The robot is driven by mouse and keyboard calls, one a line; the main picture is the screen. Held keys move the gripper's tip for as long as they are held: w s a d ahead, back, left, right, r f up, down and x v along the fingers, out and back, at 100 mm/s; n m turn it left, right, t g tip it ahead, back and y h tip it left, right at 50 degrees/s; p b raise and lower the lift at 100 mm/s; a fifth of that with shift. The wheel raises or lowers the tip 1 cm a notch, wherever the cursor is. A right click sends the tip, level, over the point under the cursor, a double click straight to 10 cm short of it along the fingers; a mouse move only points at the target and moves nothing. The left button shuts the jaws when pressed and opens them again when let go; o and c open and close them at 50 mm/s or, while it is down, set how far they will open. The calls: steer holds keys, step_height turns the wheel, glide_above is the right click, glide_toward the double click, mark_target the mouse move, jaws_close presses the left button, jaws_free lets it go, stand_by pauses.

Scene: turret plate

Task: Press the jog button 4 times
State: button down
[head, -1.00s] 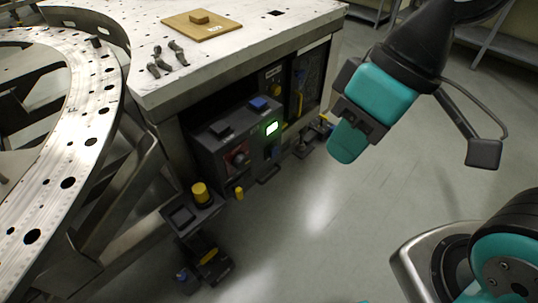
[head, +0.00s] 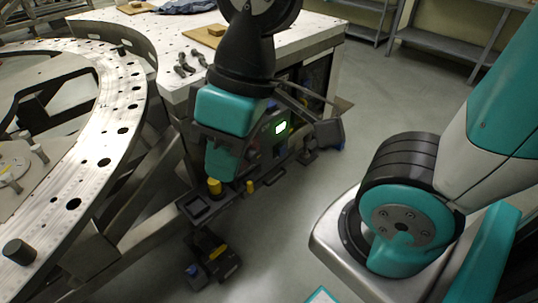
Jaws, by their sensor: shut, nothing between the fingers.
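No label is legible, so I cannot tell for sure which control is the jog button. A yellow round button (head: 214,187) stands on a small dark box (head: 197,206) low beside the table. My gripper (head: 220,174) is shut and empty and points down. In the picture its tip is just above the yellow button; a small gap or contact cannot be told. My gripper and wrist hide much of the dark control panel under the table. Its lit green-white display (head: 281,128) shows to the right of my gripper.
The white perforated table (head: 305,35) stands behind my gripper, with a wooden board (head: 205,36) and small dark parts (head: 184,65) on it. A large metal ring plate (head: 122,105) fills the left. A smaller yellow piece (head: 250,186) sits right of the button.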

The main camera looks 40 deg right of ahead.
steer(key=w+d+f+m+t+b, duration=0.45)
steer(key=w+f+m+b, duration=0.3)
steer(key=f+b, duration=0.25)
steer(key=w+d+f+m+t+b, duration=0.3)
steer(key=w+d+f+m+b, duration=0.25)
steer(key=w+f+b, duration=0.4)
steer(key=w+d+f+m+t+b, duration=0.45)
steer(key=w+f+m+b, duration=0.3)
steer(key=f+b, duration=0.25)
steer(key=w+d+f+m+t+h+b, duration=0.2)
steer(key=d+f+m+h+b, duration=0.25)
steer(key=d+f+b, duration=0.35)
steer(key=w+d+f+m+t+h+b, duration=0.15)
steer(key=d+f+m+h+b, duration=0.35)
steer(key=d, duration=0.5)
steer(key=s+d+f+m+h+b, duration=0.3)
steer(key=d+f+m+b, duration=0.1)
steer(key=d, duration=0.3)
steer(key=s+d+f+m+g+h+b, duration=0.1)
steer(key=s+d+f+m+h+b, duration=0.2)
steer(key=d+f+m, duration=0.3)
steer(key=shift+s+d+m+h+b, duration=0.35)
steer(key=shift+d+m+h+b, duration=0.15)
steer(key=shift+m+h+b, duration=0.25)
steer(key=shift+w+r+p, duration=0.1)
steer(key=shift+r+p, duration=0.05)
steer(key=shift+p, duration=0.15)
